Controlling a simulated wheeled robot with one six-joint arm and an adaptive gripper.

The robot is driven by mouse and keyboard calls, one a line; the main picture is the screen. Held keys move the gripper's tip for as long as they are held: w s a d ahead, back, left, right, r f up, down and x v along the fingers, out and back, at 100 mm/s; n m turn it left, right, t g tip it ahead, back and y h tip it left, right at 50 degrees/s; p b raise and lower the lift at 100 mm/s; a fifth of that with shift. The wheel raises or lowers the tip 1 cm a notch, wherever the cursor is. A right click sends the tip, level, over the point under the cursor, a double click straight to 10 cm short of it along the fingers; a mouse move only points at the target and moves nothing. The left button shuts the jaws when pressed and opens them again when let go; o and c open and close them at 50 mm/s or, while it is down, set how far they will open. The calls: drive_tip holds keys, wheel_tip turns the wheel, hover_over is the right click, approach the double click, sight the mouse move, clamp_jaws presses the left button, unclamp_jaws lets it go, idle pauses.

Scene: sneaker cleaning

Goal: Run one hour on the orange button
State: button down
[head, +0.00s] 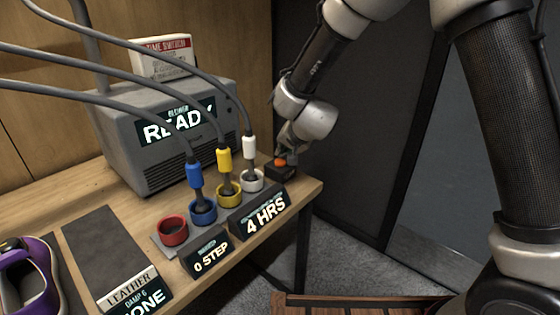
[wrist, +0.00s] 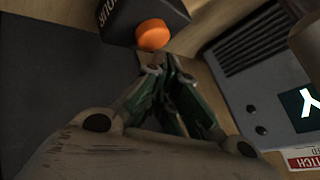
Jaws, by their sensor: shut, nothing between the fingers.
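The orange button (head: 280,162) sits on a small dark box (head: 281,173) at the right end of the wooden bench. In the wrist view the button (wrist: 152,34) is round and lies just beyond my fingertips. My gripper (head: 284,153) is shut and empty, its tips right at the button; I cannot tell whether they touch it. In the wrist view my gripper (wrist: 155,62) shows its closed fingers pointing at the button. A display (head: 264,217) in front of the sockets reads "4 HRS".
A grey machine (head: 155,150) reading "READY" stands behind. Blue (head: 195,175), yellow (head: 224,160) and white (head: 249,148) plugs on cables stand in matching sockets; the red socket (head: 173,230) is empty. A purple sneaker (head: 40,250) lies at the left.

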drive_tip(key=shift+f, duration=0.7)
idle(0.6)
drive_tip(key=shift+r, duration=0.95)
drive_tip(key=shift+r, duration=0.1)
idle(0.3)
drive_tip(key=s+d+r+n+g, duration=0.1)
drive_tip(key=s+d+r, duration=0.3)
drive_tip(key=d+r, duration=0.35)
drive_tip(key=s+d+r+n, duration=0.2)
drive_tip(key=s+d+r, duration=0.1)
drive_tip(key=d+r, duration=0.4)
drive_tip(key=s+d+r+g+h, duration=0.2)
drive_tip(key=s+d+g+h, duration=0.1)
drive_tip(key=s+d, duration=2.1)
drive_tip(key=shift+s+d+r+n+h, duration=0.3)
drive_tip(key=shift+s+h, duration=0.3)
drive_tip(key=shift+s, duration=0.4)
